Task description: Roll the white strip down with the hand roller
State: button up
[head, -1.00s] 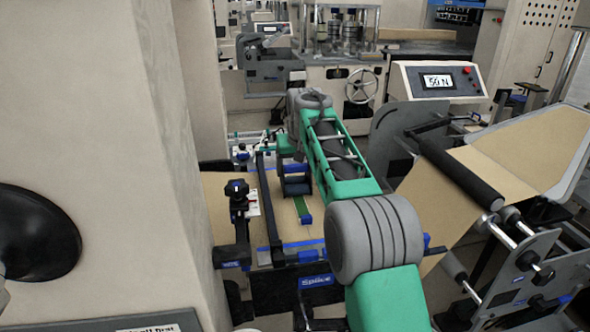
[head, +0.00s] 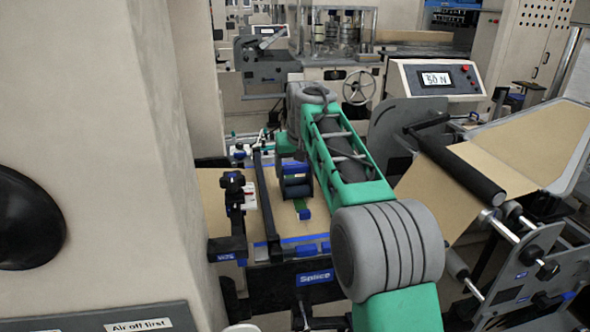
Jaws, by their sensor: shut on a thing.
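My gripper (head: 292,151) is at the far end of my green arm, low over the splice table (head: 230,188), and largely hidden by the arm. It is shut on a dark and blue piece, which I take to be the hand roller (head: 296,184). The roller is close over the brown paper web. I cannot tell whether it touches the web. A short green piece with a blue end (head: 304,213) shows just in front of it. I cannot make out the white strip; the roller and my arm hide part of the table.
A black bar (head: 264,195) crosses the table left of the roller, with a black-knobbed clamp (head: 234,190) beside it. A beige column (head: 120,150) stands close on the left. A console reading 50 N (head: 437,79) and the paper unwind rollers (head: 462,180) are at right.

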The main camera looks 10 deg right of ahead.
jog(key=shift+s+f, duration=0.2)
jog(key=shift+s, duration=0.3)
notch_tip(320, 180, up, 8)
jog(key=p, duration=0.6)
jog(key=shift+w+f+p, duration=0.1)
jog(key=shift+f+p, duration=0.1)
jog(key=shift+p, duration=0.2)
jog(key=shift+a+f, duration=0.1)
